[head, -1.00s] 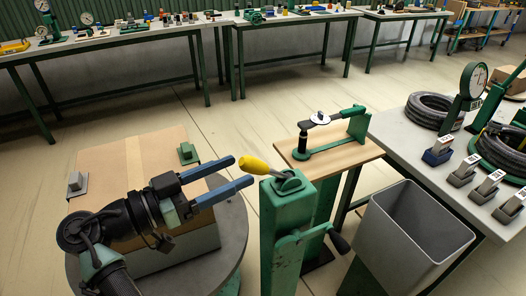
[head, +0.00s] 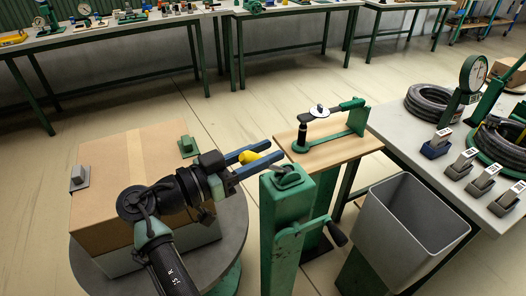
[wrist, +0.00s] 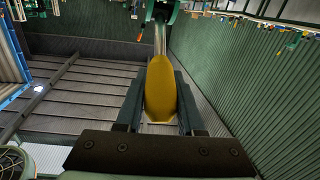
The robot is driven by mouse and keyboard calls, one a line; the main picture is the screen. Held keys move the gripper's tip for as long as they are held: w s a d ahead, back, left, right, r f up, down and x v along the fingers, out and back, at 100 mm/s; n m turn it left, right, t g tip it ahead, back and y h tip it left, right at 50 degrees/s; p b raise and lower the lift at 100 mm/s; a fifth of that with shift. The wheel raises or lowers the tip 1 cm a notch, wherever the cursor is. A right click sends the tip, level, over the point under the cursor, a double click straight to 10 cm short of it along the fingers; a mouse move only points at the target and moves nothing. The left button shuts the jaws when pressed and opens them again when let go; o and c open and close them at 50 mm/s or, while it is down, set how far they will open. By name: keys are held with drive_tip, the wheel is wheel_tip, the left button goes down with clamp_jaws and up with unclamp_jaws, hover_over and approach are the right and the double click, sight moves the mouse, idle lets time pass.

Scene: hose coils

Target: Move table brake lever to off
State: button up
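The brake lever is a yellow handle (head: 248,157) on a metal stem, hinged on a green bracket (head: 289,176) on top of a green post (head: 287,222). The handle tilts up to the left of the bracket. My gripper (head: 274,151) is open, with one blue finger on each side of the handle. In the wrist view the yellow handle (wrist: 160,92) lies lengthwise between the two fingers (wrist: 161,75), with slim gaps; contact is unclear. The fingers partly hide the handle in the head view. No off marking is readable.
A cardboard box (head: 130,165) on a round grey table (head: 237,215) stands beneath my arm. A crank handle (head: 337,235) juts from the post's side. A grey bin (head: 410,220) and a bench (head: 400,145) with hose coils (head: 432,105) stand right.

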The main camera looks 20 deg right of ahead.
clamp_jaws()
idle(1.0)
